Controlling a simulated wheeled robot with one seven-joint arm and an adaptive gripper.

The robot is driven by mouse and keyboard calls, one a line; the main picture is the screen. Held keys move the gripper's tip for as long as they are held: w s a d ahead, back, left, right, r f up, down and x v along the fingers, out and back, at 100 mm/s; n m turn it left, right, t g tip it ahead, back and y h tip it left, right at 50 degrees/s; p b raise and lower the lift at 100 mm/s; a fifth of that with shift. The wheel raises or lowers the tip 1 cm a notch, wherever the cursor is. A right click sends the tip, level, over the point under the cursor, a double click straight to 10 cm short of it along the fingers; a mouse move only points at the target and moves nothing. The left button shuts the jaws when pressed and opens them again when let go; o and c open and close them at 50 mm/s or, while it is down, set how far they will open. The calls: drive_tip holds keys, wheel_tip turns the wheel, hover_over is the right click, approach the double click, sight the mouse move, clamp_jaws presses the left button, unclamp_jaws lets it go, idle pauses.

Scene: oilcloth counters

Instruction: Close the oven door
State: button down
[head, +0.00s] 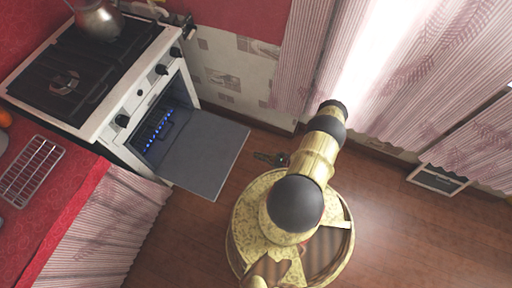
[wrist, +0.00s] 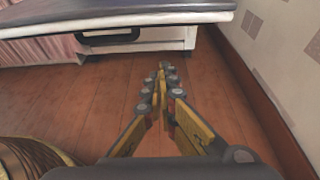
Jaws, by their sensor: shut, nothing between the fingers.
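The oven (head: 160,110) is a white stove at the left of the head view, with blue lights inside its open cavity. Its door (head: 207,152) hangs open and lies about flat, as a grey slab. The door also crosses the top of the wrist view (wrist: 120,17), with a dark handle (wrist: 108,38) below its edge. My gripper (head: 262,156) is low, just right of the door's outer edge and apart from it. In the wrist view my gripper (wrist: 162,72) has its fingertips together, with nothing between them, over the floor.
A metal kettle (head: 97,18) stands on the stove top. A red counter (head: 60,205) with a wire rack (head: 32,170) is at the left. A tiled wall (head: 225,70) runs behind the door, with its baseboard at the right of the wrist view. Wooden floor (head: 410,235) is clear at the right.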

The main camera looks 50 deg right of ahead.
drive_tip(key=w+a+r+b, duration=0.1)
drive_tip(key=w+a+b, duration=0.1)
drive_tip(key=w, duration=0.5)
drive_tip(key=shift+w+a+b, duration=0.15)
drive_tip(key=shift+a+b, duration=0.25)
drive_tip(key=shift+b, duration=0.15)
drive_tip(key=shift+r, duration=0.2)
